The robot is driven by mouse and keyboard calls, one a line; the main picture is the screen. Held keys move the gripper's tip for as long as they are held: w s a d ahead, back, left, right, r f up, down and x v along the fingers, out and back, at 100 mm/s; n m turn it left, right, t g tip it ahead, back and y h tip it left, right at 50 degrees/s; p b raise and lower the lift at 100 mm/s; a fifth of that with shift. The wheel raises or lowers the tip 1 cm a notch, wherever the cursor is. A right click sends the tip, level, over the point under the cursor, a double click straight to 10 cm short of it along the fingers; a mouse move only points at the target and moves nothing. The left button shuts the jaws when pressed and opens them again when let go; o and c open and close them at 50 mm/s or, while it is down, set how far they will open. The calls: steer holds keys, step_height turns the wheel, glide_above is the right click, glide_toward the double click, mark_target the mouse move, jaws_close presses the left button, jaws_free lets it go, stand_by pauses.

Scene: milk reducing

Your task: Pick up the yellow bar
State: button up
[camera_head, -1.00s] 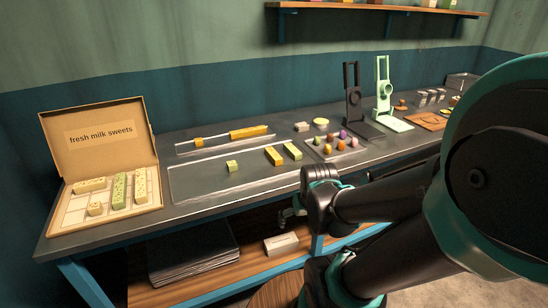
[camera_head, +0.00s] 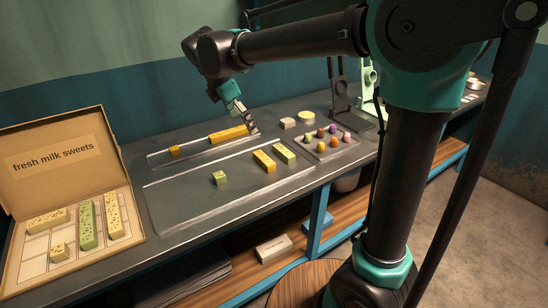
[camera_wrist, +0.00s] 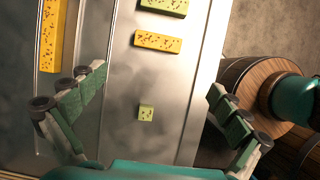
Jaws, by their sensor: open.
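A yellow bar (camera_head: 264,161) with dark specks lies on the metal tray, beside a green bar (camera_head: 284,153). In the wrist view the same yellow bar (camera_wrist: 158,41) lies ahead of the fingers, with the green bar (camera_wrist: 165,5) past it. A longer yellow bar (camera_head: 228,135) lies in the narrow back tray and shows at the left of the wrist view (camera_wrist: 52,35). My gripper (camera_head: 252,130) is raised over the bench, pointing down. Its fingers are wide apart and empty (camera_wrist: 157,82). A small green cube (camera_wrist: 146,113) shows below, between them.
An open sweets box (camera_head: 35,268) holding several pieces stands at the left. A small tray (camera_head: 318,154) of coloured sweets lies right of the bars. Dark and green stands rise behind it. The metal tray (camera_head: 190,202) has bare room around the green cube (camera_head: 219,178).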

mark_target(263, 158)
steer(key=x, duration=1.7)
steer(key=shift+w, duration=0.35)
steer(key=c, duration=1)
